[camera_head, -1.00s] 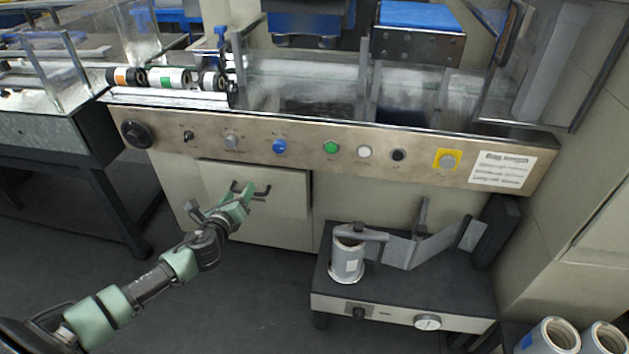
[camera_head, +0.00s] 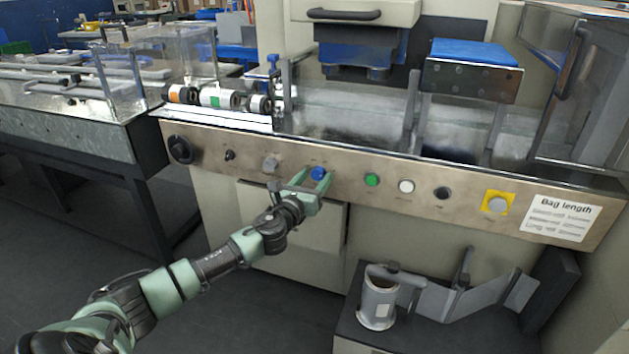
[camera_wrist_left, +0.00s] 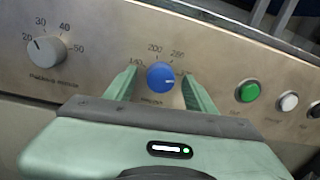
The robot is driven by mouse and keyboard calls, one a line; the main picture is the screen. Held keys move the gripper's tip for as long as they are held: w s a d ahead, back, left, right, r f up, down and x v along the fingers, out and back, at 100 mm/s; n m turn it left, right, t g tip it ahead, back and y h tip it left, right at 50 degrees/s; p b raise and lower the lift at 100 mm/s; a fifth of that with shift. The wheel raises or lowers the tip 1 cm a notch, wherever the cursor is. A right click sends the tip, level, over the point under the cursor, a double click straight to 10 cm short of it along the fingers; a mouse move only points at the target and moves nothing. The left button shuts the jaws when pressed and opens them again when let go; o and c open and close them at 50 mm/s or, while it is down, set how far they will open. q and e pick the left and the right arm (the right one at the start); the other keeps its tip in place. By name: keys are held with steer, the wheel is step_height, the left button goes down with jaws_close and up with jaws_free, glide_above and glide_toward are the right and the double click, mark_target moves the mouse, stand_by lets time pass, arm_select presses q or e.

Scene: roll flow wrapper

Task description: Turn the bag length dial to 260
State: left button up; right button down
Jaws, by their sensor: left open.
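The blue bag length dial (camera_head: 318,173) is on the machine's metal front panel. In the left wrist view the dial (camera_wrist_left: 161,76) has a printed scale above it with 200 at the top and a number that looks like 260 at upper right. I cannot tell clearly where its pointer stands. My left gripper (camera_head: 312,180) is open at the dial. In the left wrist view its fingers (camera_wrist_left: 159,84) stand on the left and right of the dial, with gaps that look clear. My right gripper is not in view.
On the panel, a grey knob (camera_wrist_left: 47,50) is left of the dial; a green button (camera_wrist_left: 249,91) and white button (camera_wrist_left: 289,101) are right. Further right are a black button (camera_head: 442,193), a yellow-backed button (camera_head: 497,204) and a Bag length label (camera_head: 560,218).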

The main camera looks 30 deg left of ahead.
arm_select(q)
jaws_close()
steer(key=shift+n, duration=0.4)
steer(key=n, duration=0.4)
steer(key=shift+f+n+b, duration=0.15)
steer(key=shift+n+b, duration=0.15)
steer(key=shift+b, duration=0.05)
steer(key=n, duration=0.4)
steer(key=shift+n, duration=0.4)
jaws_free()
